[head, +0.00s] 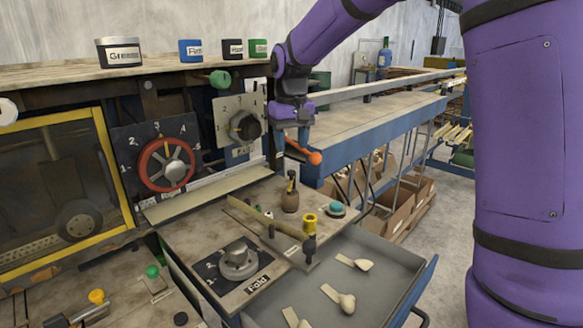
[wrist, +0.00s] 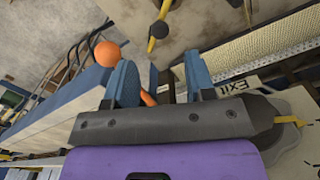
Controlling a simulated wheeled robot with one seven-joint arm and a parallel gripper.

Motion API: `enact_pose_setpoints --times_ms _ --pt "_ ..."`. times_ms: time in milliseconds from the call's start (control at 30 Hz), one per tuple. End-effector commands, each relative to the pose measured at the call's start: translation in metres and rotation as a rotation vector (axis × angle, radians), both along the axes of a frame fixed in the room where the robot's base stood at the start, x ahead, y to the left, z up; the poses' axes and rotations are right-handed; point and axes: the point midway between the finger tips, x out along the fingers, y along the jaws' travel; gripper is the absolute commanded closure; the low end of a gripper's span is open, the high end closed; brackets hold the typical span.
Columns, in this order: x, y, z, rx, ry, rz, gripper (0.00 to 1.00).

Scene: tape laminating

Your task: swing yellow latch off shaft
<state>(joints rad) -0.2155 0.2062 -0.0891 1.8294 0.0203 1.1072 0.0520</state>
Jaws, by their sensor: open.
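My gripper (head: 293,127) hangs beside the blue bench, just above an orange ball-ended lever (head: 314,157). In the wrist view my two blue-grey fingers (wrist: 158,80) are apart. The orange ball (wrist: 105,53) lies left of them, and part of its stem shows between them; I cannot tell whether they touch it. I cannot say for certain which part is the yellow latch. A yellow stem with a dark knob (wrist: 160,29) shows beyond the fingers in the wrist view. No shaft is clearly identifiable.
A red dial (head: 166,164) and a dark knob (head: 245,127) sit on panels to the left. Below are a Fold dial (head: 238,260) and an open grey drawer (head: 385,265) with several spoon-like pieces. A blue-sided bench (head: 365,138) borders my gripper's right.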

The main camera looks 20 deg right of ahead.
Motion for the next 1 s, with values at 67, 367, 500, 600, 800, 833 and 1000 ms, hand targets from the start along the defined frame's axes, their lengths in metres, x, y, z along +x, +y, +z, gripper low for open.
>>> enact_pose_setpoints --times_ms 67,367,500,600,800,833,1000 --pt "-0.001 0.000 -0.016 -0.001 0.005 0.000 0.50" --pt "-0.001 0.000 -0.059 0.000 0.002 0.000 0.50" --pt "0.000 0.000 -0.067 0.000 0.000 0.000 0.50" --pt "0.000 0.000 -0.069 0.000 0.000 0.000 0.50" --pt "0.000 0.000 -0.069 0.000 -0.001 0.000 0.50" --pt "0.000 0.000 -0.069 0.000 -0.001 0.000 0.52" --pt "0.000 0.000 -0.069 0.000 -0.001 0.000 0.91"
